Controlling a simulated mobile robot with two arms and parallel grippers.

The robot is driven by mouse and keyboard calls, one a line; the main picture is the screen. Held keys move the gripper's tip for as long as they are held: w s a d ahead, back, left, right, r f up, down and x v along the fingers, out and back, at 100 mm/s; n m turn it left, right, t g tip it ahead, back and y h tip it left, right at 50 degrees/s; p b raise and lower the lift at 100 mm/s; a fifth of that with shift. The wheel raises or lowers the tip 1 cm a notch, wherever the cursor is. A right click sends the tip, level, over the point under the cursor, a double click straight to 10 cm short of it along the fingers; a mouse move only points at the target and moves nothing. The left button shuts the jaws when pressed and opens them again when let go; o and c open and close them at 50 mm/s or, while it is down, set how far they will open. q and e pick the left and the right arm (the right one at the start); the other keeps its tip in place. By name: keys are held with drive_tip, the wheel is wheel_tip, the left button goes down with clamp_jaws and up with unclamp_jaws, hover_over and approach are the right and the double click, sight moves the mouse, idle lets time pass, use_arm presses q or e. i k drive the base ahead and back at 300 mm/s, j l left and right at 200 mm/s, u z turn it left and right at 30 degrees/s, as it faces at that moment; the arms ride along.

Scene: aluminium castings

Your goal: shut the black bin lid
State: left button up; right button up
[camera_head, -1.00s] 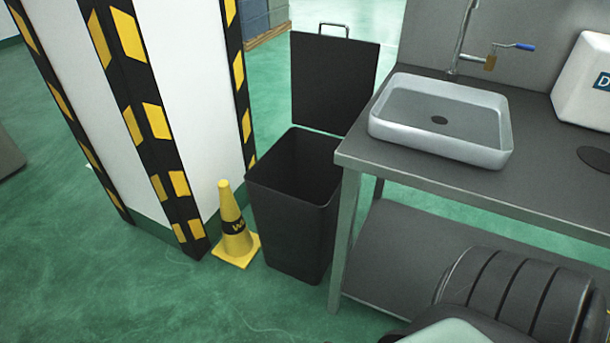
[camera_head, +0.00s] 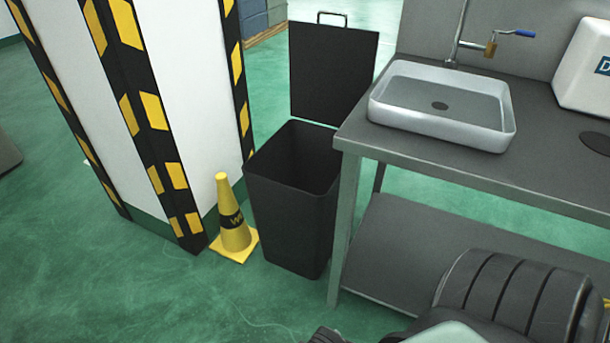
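The black bin (camera_head: 290,220) stands on the green floor, between the yellow cone and the metal sink table. Its black lid (camera_head: 333,75) stands upright at the back, with a metal handle (camera_head: 332,17) on its top edge. The bin's mouth is open and its dark inside shows no contents. The table's corner and leg are close to the bin's right side.
The yellow cone (camera_head: 233,222) stands just left of the bin, beside a white pillar (camera_head: 187,90) with yellow-black edges. The table (camera_head: 362,136) carries a grey sink (camera_head: 440,104) and a white box (camera_head: 588,68). The floor in front of the bin is clear.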

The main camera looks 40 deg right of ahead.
sight(330, 67)
drive_tip(key=z, duration=1.45)
